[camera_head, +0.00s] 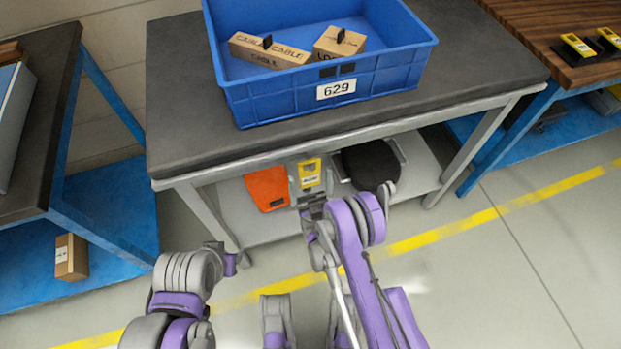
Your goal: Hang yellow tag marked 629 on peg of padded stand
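A yellow tag (310,168) with a white label stands upright just in front of the padded stand, below the front edge of its dark top (190,140). The print on the label is too small to read. My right gripper (312,203) is directly below the tag and appears shut on its lower end. The stand's peg cannot be made out. A blue crate (290,105) marked 629 sits on the stand and holds two cardboard boxes (268,52) (338,43). My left arm is at the lower left, and its fingers do not show.
The stand's lower shelf (425,165) holds an orange item (267,188) and a round black item (371,164). More yellow tags (577,45) (610,39) lie on a wooden bench at right. A blue-framed table with a small box (71,257) is at left. Floor at right is clear.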

